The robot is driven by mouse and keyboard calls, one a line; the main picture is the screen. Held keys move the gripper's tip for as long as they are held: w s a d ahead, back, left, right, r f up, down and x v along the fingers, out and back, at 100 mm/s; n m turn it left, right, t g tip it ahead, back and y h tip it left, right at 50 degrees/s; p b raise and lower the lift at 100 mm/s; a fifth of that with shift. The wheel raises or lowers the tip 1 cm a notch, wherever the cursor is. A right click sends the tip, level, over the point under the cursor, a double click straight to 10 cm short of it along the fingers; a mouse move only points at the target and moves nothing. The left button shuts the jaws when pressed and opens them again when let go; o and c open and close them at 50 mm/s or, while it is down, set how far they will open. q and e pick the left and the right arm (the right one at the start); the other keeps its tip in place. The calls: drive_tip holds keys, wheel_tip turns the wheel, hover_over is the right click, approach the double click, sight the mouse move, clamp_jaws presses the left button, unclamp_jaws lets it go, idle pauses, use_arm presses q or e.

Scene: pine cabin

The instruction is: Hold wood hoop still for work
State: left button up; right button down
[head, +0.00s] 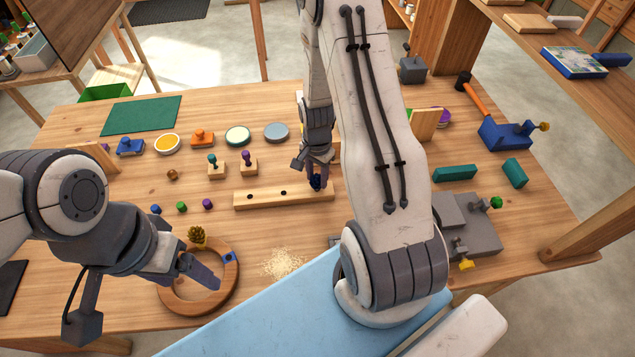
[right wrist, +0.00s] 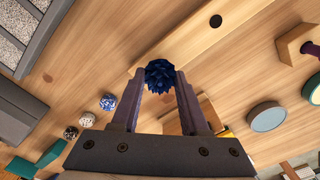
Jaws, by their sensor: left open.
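The wood hoop (head: 168,297) is a brown ring lying flat near the front left of the table, with a small blue patch on its right rim. A golden cone-like piece (head: 197,235) shows at its far rim; I cannot tell whether it is attached. My left gripper (head: 195,270) is open above the hoop, one finger reaching over its right side. I cannot tell whether it touches; the other finger is hard to make out. My right gripper (head: 316,180) is shut on a dark blue faceted piece (right wrist: 160,77), over the right end of a wooden bar with holes (head: 258,198).
Small blue, green and purple pieces lie behind the hoop. Wood shavings (head: 283,263) lie to its right. Several coloured discs and knobbed blocks stand farther back, before a green mat (head: 141,116). A grey vise (head: 468,226) is at the right. My right arm hides the table's middle.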

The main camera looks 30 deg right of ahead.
drive_tip(key=shift+r+p, duration=2.35)
drive_tip(key=shift+r, duration=0.45)
